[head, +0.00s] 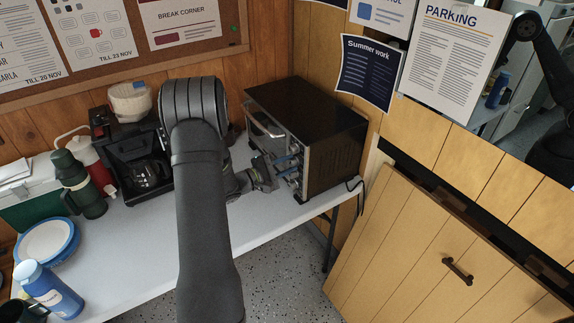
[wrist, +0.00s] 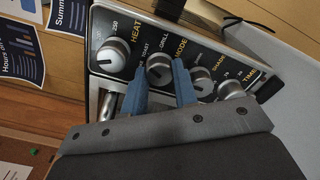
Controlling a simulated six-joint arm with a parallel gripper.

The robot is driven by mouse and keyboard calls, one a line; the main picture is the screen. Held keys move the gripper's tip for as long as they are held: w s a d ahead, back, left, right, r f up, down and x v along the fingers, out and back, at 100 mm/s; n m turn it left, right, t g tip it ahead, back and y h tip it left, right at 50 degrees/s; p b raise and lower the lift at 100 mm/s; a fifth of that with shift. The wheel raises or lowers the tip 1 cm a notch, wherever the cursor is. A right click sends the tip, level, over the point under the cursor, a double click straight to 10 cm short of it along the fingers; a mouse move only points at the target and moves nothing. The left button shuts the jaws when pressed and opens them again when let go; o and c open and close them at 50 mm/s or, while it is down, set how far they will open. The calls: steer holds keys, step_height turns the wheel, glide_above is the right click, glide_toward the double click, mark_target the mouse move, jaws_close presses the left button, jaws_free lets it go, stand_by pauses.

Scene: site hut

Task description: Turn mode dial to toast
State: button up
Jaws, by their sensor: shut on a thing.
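The toaster oven (head: 318,108) is a black box with a steel front, on the right end of the table. In the wrist view its control panel (wrist: 140,28) shows several silver knobs on black. The mode dial (wrist: 159,68) sits between the two blue fingers of my gripper (wrist: 160,84), by the printed words TOAST, GRILL and MODE. My gripper is shut on this dial, one finger on each side. In the head view my gripper (head: 288,165) reaches the oven's front from the left. I cannot tell exactly where the dial's pointer stands.
The heat dial (wrist: 113,56) and shade dial (wrist: 201,84) are close on either side of the fingers. A coffee machine (head: 138,155), green flask (head: 80,183), plates (head: 45,240) and blue bottle (head: 50,290) stand left on the table (head: 180,245). Its front middle is clear.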

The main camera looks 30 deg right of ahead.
stand_by(0.4)
steer(key=o, duration=1)
steer(key=a, duration=1.7)
steer(key=shift+a, duration=0.25)
steer(key=d, duration=1.7)
steer(key=shift+d, duration=0.25)
